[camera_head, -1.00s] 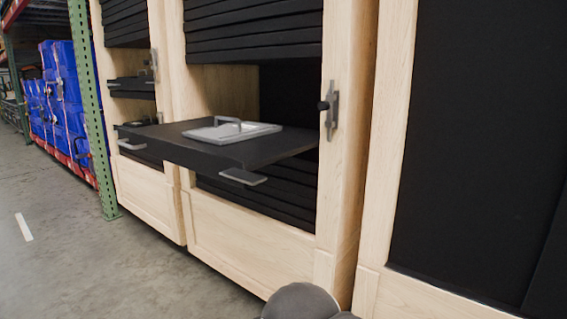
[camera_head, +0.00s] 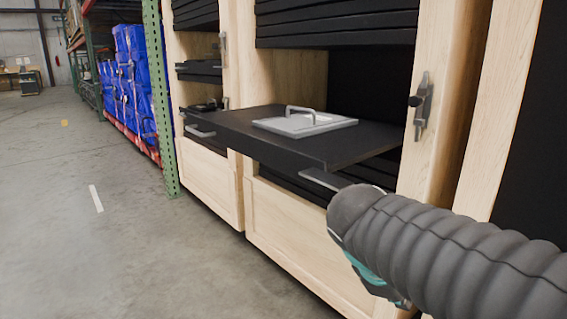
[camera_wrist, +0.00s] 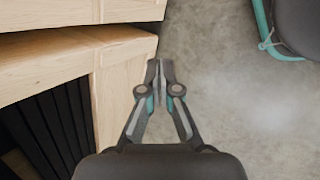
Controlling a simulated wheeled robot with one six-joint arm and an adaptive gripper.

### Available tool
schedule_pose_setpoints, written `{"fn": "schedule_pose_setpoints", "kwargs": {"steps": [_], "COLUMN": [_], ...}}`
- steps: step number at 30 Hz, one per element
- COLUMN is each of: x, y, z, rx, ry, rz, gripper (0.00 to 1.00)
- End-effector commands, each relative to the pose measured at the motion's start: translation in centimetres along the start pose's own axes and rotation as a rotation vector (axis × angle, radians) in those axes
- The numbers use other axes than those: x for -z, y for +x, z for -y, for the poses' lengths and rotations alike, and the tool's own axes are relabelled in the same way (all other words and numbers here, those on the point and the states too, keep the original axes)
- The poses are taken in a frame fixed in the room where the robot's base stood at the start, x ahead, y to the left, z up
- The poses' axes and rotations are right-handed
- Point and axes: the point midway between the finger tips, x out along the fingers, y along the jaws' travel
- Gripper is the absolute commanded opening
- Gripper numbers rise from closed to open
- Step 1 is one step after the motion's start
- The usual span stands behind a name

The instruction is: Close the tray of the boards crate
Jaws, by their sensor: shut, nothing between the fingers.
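The boards crate (camera_head: 425,150) is a light wood frame with black boards stacked above and below an opening. Its black tray (camera_head: 290,152) is pulled out of the opening toward the aisle. A grey plate with a handle (camera_head: 303,123) lies on the tray, and a grey pull handle (camera_head: 325,180) sticks out at the tray's front edge. My gripper (camera_wrist: 160,70) is shut and empty, over the floor beside a wooden crate edge in the wrist view. In the head view my arm crosses the lower right and hides part of the crate; my fingers are hidden there.
A second wooden crate (camera_head: 210,165) with its own grey handle stands to the left. A green rack post (camera_head: 160,100) and blue wrapped totes (camera_head: 130,80) are further left. A latch (camera_head: 421,105) sits on the right post. The aisle floor (camera_head: 100,230) is clear.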

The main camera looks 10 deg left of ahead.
Motion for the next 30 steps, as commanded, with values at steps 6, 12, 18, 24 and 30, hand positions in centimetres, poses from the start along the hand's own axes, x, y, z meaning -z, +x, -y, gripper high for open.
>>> {"fn": "schedule_pose_setpoints", "kwargs": {"steps": [6,12,18,24,30], "x": [8.4,17.6,24.0,26.1,25.8], "y": [-6.2,-14.3,-21.4,-24.2,-23.3], "z": [-5.1,-5.7,-3.0,-1.4,-3.0], "rx": [-0.244,-0.491,-0.674,-0.743,-0.744], "ry": [-0.547,-0.905,-1.074,-1.115,-1.116], "rz": [0.246,0.503,0.703,0.785,0.792], "gripper": [0.0,0.0,0.0,0.0,0.0]}}
